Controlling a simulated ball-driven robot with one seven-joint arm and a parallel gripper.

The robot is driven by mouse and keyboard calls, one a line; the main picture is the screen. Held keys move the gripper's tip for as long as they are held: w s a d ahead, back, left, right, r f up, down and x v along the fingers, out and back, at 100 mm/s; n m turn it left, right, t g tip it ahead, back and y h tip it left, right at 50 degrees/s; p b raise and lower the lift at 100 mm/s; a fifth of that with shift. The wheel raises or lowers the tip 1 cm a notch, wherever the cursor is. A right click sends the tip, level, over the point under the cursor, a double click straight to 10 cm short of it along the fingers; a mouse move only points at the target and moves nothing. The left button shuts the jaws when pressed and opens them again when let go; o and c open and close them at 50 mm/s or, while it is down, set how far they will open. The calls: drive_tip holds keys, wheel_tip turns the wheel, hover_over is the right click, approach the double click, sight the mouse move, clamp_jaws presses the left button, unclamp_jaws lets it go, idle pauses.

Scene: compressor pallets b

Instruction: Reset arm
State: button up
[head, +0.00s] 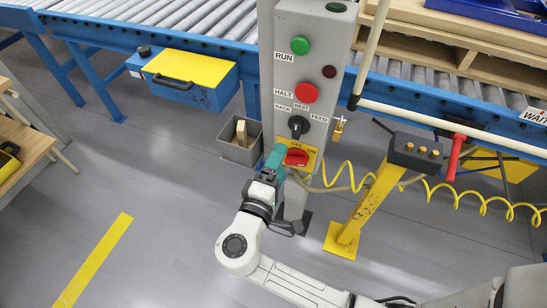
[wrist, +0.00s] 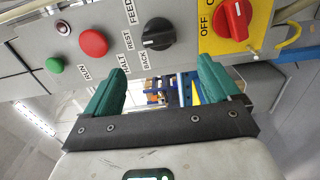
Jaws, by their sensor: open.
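My gripper (head: 277,157) has teal fingers and is open in front of the lower part of the grey control post (head: 290,185). In the wrist view my gripper (wrist: 163,70) shows its two fingers spread with nothing between them. The red rotary switch (head: 296,157) on its yellow OFF/ON plate is just right of the fingers in the head view. It also shows at the upper right of the wrist view (wrist: 234,20). The black selector knob (head: 298,126), marked BACK, REST and FEED, is above it. Whether the fingers touch the post cannot be told.
The post also carries a red HALT button (head: 306,92), a green RUN button (head: 299,45) and a padlock (head: 338,129) at its side. A yellow stand (head: 362,205) with a coiled hose is at right. A grey bin (head: 238,153) stands left. Floor at lower left is clear.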

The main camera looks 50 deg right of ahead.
drive_tip(key=s+d+f+m+g+y, duration=0.45)
drive_tip(key=s+f+y, duration=0.35)
drive_tip(key=s+f, duration=0.25)
drive_tip(key=s+a+f+y, duration=0.1)
drive_tip(key=s+a+y, duration=0.5)
drive_tip(key=a+y, duration=0.1)
drive_tip(key=shift+f+g+y, duration=0.35)
drive_tip(key=shift+y, duration=0.55)
drive_tip(key=shift+s+a, duration=0.1)
